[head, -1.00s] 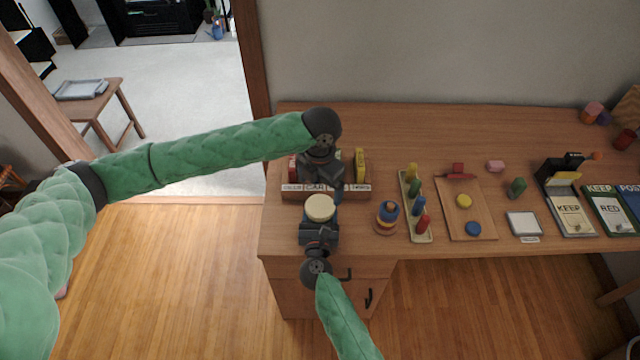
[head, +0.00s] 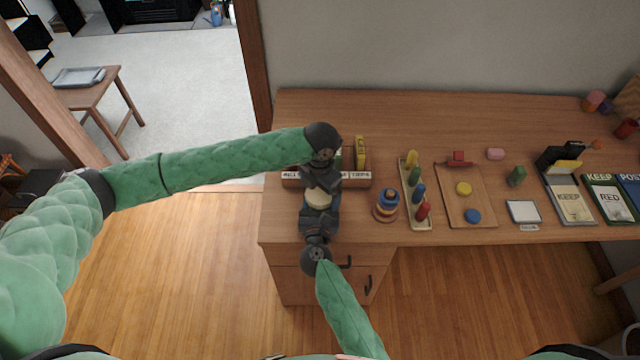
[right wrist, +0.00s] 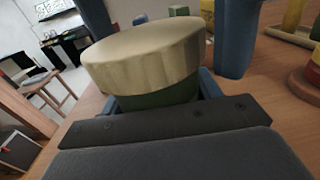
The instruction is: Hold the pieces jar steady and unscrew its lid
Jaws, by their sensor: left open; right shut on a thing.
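The pieces jar has a cream lid (head: 317,199), which shows large in the right wrist view (right wrist: 145,55). A strip of its dark green body (right wrist: 155,97) shows below the lid. My right gripper (head: 318,218) is shut on the jar's body from the front, under the lid, and the jar stands about upright. My left gripper (head: 322,185) is open at the lid from behind and above. In the right wrist view its two fingers (right wrist: 165,30) stand on either side of the lid. Whether they touch it I cannot tell. Most of the jar's body is hidden.
A wooden card rack (head: 358,180) is right behind the jar, partly hidden by my left gripper. A ring stacker (head: 387,205) and a peg board (head: 416,200) stand close on the right. A wooden tray (head: 480,205) lies further right. The desk's left edge is near the jar.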

